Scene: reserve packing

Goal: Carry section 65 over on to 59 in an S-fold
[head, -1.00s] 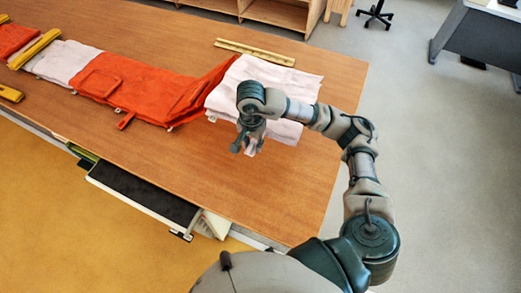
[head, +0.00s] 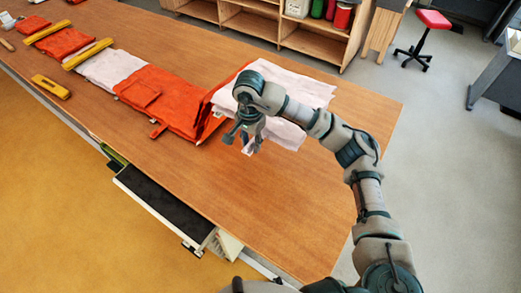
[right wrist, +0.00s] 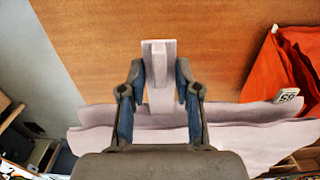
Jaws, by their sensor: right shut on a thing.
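A long cloth strip of white and orange sections lies along the table. The white end section (head: 290,88) is raised off the table at its near side, with a steep orange fold (head: 222,98) beside it. My right gripper (head: 249,140) is shut on a pale tab of this white section; the tab (right wrist: 160,80) shows between the fingers in the right wrist view. A small number tag (right wrist: 287,96) sits at the orange edge there; I cannot tell if it reads 65 or 59. The flat orange section (head: 165,98) and another white section (head: 112,70) lie to the left. My left gripper is out of view.
Yellow bars (head: 88,54) lie across the strip farther left, and a yellow block (head: 50,87) lies near the front edge. An open drawer (head: 160,205) juts out below. The table front (head: 270,210) is bare. Shelves (head: 270,25) stand behind.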

